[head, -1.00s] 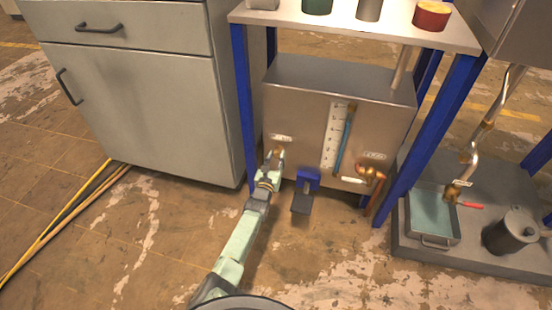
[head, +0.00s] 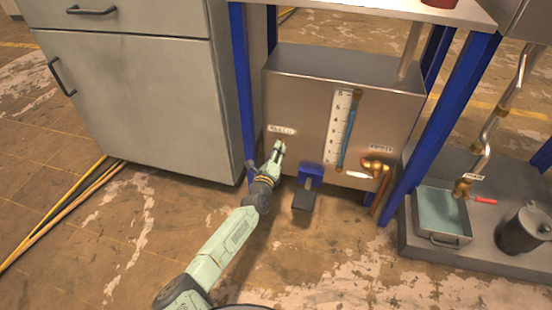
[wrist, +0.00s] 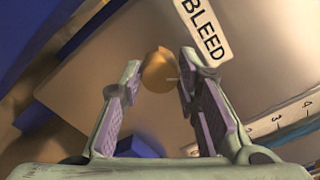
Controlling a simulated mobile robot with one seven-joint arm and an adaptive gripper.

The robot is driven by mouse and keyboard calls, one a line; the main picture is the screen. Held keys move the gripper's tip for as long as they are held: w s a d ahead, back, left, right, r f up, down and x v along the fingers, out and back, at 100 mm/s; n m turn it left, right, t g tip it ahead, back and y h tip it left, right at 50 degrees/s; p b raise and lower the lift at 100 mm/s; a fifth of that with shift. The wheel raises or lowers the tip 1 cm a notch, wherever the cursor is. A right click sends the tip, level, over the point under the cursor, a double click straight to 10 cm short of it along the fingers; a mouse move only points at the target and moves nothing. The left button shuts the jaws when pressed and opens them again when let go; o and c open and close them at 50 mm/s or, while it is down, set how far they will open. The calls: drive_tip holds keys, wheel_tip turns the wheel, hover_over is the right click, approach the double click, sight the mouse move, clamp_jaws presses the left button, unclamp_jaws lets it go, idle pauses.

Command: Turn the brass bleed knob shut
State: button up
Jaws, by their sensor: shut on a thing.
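The brass bleed knob (wrist: 160,72) shows in the wrist view as a rounded brass shape on the front of the metal tank (head: 305,105). My gripper (wrist: 157,80) is shut on it, with one finger on either side. The white BLEED label (wrist: 204,30) is just beside the knob and also shows in the head view (head: 281,130). In the head view my gripper (head: 279,147) reaches the tank's lower left front, just below that label, and mostly hides the knob.
A blue pedal bracket (head: 311,173) is close to the right of my gripper. A blue frame leg (head: 241,90) stands to the left. A sight gauge (head: 341,125) and brass drain fitting (head: 376,166) are farther right. A grey cabinet (head: 135,110) stands left.

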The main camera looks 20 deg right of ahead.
drive_tip(key=shift+f+n+b, duration=0.1)
drive_tip(key=shift+n+b, duration=1.75)
drive_tip(key=shift+n, duration=0.15)
drive_tip(key=o, duration=1.2)
drive_tip(key=shift+c, duration=0.2)
drive_tip(key=shift+r, duration=5.1)
